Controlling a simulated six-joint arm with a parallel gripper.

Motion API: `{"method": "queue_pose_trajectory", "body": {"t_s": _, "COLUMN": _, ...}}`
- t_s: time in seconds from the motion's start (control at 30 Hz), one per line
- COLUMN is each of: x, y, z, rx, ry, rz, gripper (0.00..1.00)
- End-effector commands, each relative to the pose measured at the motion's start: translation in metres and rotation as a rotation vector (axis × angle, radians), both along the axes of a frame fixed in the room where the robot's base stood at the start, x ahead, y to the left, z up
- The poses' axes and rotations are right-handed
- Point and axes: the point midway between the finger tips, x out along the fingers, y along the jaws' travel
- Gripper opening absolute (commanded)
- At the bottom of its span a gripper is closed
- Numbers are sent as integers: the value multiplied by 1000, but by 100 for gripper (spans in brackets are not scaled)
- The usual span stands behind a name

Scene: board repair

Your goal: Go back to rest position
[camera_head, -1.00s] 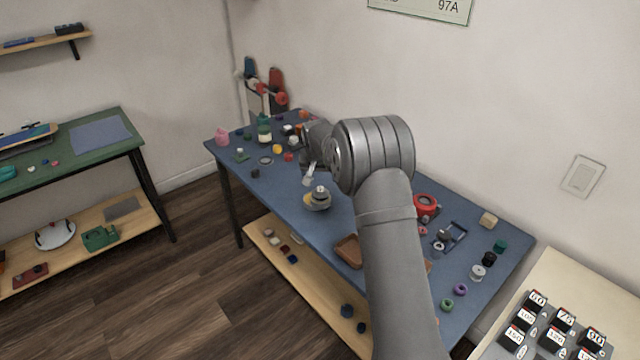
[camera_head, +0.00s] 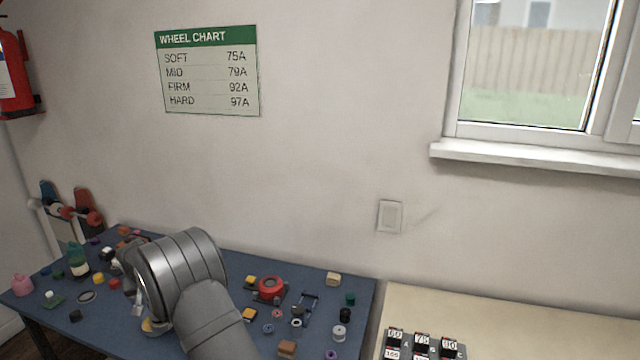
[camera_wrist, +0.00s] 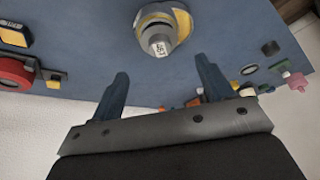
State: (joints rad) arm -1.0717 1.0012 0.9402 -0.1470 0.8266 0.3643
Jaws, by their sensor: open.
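My gripper (camera_wrist: 160,90) is open and empty in the wrist view, its two dark fingers spread apart. Beyond the fingertips, a grey round piece with a white printed label (camera_wrist: 158,46) sits on a yellow-edged round base on the blue table (camera_wrist: 90,40). The gripper is apart from it. In the head view my arm reaches over the blue table (camera_head: 255,345), and the arm hides my gripper and most of that piece.
The table holds many small parts, among them a red round device (camera_head: 271,288), a green bottle (camera_head: 78,262) and a pink item (camera_head: 22,285). A pale side table (camera_head: 520,330) with labelled black blocks (camera_head: 424,345) stands right. The wall carries a wheel chart (camera_head: 208,70).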

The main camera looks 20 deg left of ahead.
Motion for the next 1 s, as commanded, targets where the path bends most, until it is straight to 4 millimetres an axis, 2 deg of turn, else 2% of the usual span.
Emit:
{"method": "queue_pose_trajectory", "body": {"t_s": 0.1, "x": 6, "y": 6, "z": -22, "rx": -1, "ry": 0, "rz": 0, "gripper": 73}}
{"method": "queue_pose_trajectory", "body": {"t_s": 0.47, "x": 22, "y": 22, "z": -80, "rx": -1, "ry": 1, "rz": 0, "gripper": 73}}
{"method": "queue_pose_trajectory", "body": {"t_s": 0.5, "x": 22, "y": 23, "z": -66, "rx": 6, "ry": -3, "rz": 0, "gripper": 73}}
{"method": "queue_pose_trajectory", "body": {"t_s": 0.6, "x": 22, "y": 22, "z": -51, "rx": 4, "ry": -2, "rz": -1, "gripper": 73}}
{"method": "queue_pose_trajectory", "body": {"t_s": 0.8, "x": 22, "y": 22, "z": -37, "rx": 1, "ry": 0, "rz": 0, "gripper": 73}}
{"method": "queue_pose_trajectory", "body": {"t_s": 1.0, "x": 22, "y": 22, "z": -35, "rx": 1, "ry": -1, "rz": 0, "gripper": 73}}
